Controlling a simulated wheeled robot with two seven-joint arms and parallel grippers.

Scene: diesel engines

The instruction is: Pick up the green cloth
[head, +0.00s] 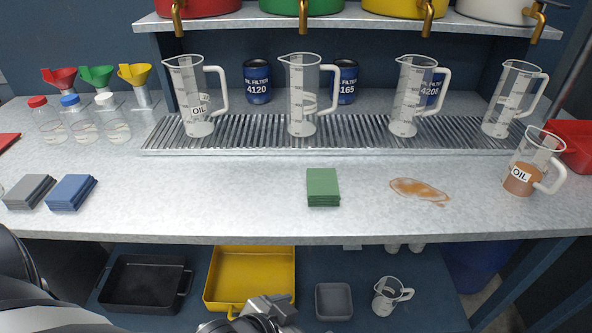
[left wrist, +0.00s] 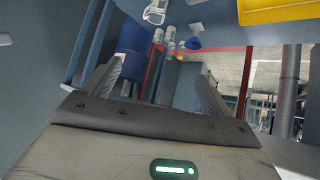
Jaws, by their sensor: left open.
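The green cloth (head: 323,187) is a folded stack lying on the grey worktop, near the middle of its front part. My left gripper (head: 272,306) is at the bottom of the head view, below and left of the cloth, in front of the worktop edge. In the left wrist view my left gripper (left wrist: 162,82) is open, with nothing between its fingers. The cloth does not show in that view. My right gripper is not in view.
Grey cloths (head: 29,191) and blue cloths (head: 72,192) lie at the left. A brown spill (head: 420,191) and a jug of oil (head: 534,162) are right of the green cloth. Clear jugs stand behind on a ribbed tray (head: 240,140). A yellow tray (head: 250,254) sits below the worktop.

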